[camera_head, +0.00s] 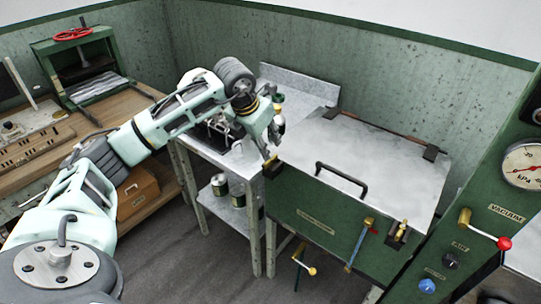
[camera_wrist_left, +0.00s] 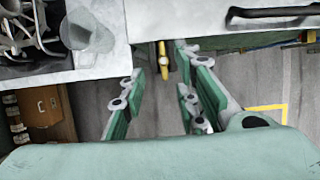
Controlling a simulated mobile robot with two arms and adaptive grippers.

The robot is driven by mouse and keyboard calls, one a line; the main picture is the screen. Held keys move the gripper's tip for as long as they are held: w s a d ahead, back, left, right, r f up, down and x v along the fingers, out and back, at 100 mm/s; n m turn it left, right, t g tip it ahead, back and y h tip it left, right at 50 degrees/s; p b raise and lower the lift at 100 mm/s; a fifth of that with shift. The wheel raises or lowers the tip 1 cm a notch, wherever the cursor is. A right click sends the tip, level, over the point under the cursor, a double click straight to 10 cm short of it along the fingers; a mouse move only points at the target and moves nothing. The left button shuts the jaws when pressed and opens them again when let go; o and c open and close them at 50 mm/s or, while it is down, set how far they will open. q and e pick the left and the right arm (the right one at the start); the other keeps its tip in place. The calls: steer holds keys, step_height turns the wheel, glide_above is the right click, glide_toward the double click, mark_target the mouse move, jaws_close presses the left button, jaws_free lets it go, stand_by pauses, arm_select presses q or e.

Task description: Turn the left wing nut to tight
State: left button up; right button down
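The green basin with a grey lid (camera_head: 350,160) stands at the right in the head view. The brass left wing nut (camera_head: 272,166) is at its front left corner, partly covered by my left gripper (camera_head: 268,148). In the left wrist view my left gripper (camera_wrist_left: 160,88) is open, with its two fingers apart and nothing between the pads. A brass piece (camera_wrist_left: 163,58) shows just beyond the fingertips, between them; I cannot tell for certain that it is the left wing nut. A second brass wing nut (camera_head: 402,230) is at the front right corner. My right gripper is not in view.
A black lid handle (camera_head: 341,180) is to the right of my gripper. A metal side table (camera_head: 235,158) with cans (camera_head: 220,185) below stands to the left. A brass lever (camera_head: 305,264) sticks out below the basin. A green control panel (camera_head: 470,210) stands at the right.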

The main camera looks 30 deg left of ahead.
mark_target(271, 161)
arm_select(q)
steer(key=p+x, duration=0.1)
steer(key=x, duration=0.6)
steer(key=shift+d+f+p, duration=0.15)
steer(key=shift+f+p, duration=0.05)
steer(key=shift+p, duration=0.2)
jaws_close()
